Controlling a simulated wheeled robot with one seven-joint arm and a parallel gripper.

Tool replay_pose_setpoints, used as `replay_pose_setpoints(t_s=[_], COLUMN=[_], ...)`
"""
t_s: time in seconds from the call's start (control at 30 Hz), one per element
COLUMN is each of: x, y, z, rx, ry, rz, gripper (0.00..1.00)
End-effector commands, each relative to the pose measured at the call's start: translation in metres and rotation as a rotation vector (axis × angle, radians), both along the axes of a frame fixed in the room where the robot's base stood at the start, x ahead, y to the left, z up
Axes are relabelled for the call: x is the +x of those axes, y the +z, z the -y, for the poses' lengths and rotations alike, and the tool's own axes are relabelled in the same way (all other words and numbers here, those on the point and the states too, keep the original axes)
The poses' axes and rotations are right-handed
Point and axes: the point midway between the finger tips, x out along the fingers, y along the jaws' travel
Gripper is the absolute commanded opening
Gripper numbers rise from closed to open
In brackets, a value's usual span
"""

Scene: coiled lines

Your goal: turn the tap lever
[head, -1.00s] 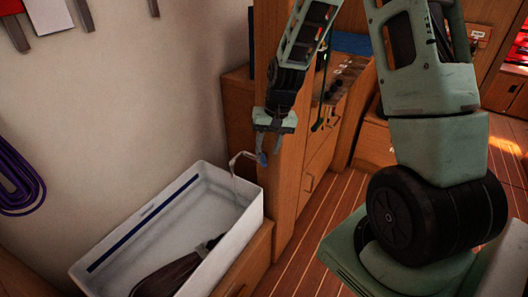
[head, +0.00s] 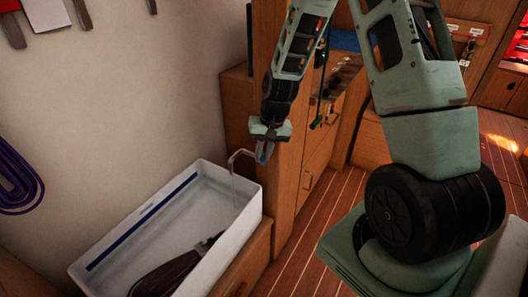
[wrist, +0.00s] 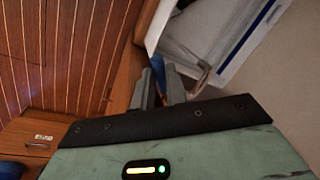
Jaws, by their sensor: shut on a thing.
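The tap (head: 240,154) has a thin curved metal spout over the far right end of a white basin (head: 215,183). Its small blue lever (head: 261,154) is mostly hidden by my gripper (head: 262,150). My gripper points down from above and is shut on the lever. In the wrist view the two grey fingers of my gripper (wrist: 164,85) stand at either side of a blue patch of the lever (wrist: 184,78). The spout (wrist: 203,74) shows just to the right of the fingers there.
A dark, elongated object (head: 175,275) lies in the basin. A wooden cabinet post (head: 285,185) stands close to the right of the tap. A purple coiled line (head: 18,180) hangs on the left wall. The plank floor (head: 315,225) is clear between cabinet and base.

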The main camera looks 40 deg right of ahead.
Motion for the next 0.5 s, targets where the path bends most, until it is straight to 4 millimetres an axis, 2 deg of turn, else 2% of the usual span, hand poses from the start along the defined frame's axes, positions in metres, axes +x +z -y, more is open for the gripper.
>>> replay_pose_setpoints(t_s=[0.27, 0.5], x=[0.003, 0.010], y=[0.001, 0.002], z=[-0.007, -0.016], rx=[0.002, 0.003], ry=[-0.108, -0.293], rz=[-0.001, -0.002], gripper=[0.00, 0.00])
